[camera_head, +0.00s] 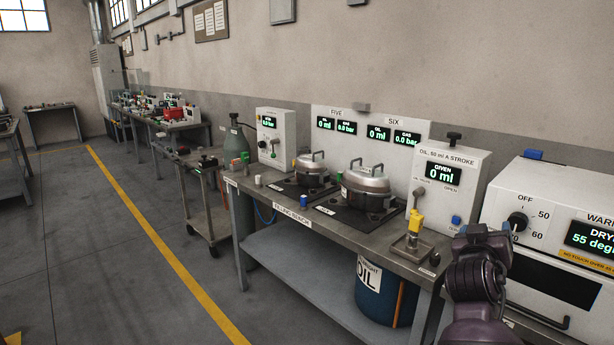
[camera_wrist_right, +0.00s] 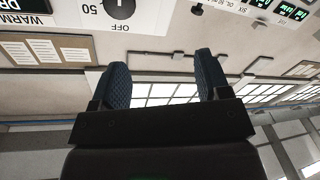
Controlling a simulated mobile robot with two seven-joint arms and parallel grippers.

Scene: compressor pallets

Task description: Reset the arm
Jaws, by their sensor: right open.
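My right arm (camera_head: 476,285) rises at the lower right of the head view, in front of the bench's right end and the drying oven. In the right wrist view my right gripper (camera_wrist_right: 162,72) is open, with two blue ribbed pads set apart and nothing between them. That view is upside down and shows the oven dial (camera_wrist_right: 120,8), the wall and windows beyond the fingers. My left gripper is in neither view.
The filling bench (camera_head: 292,215) carries two silver compressors (camera_head: 311,168) (camera_head: 368,187) and an oil dispenser (camera_head: 447,185). The drying oven (camera_head: 560,240) stands at the right. A blue oil drum (camera_head: 380,295) is under the bench. A cart (camera_head: 200,195) stands beyond; the floor (camera_head: 100,270) at left is clear.

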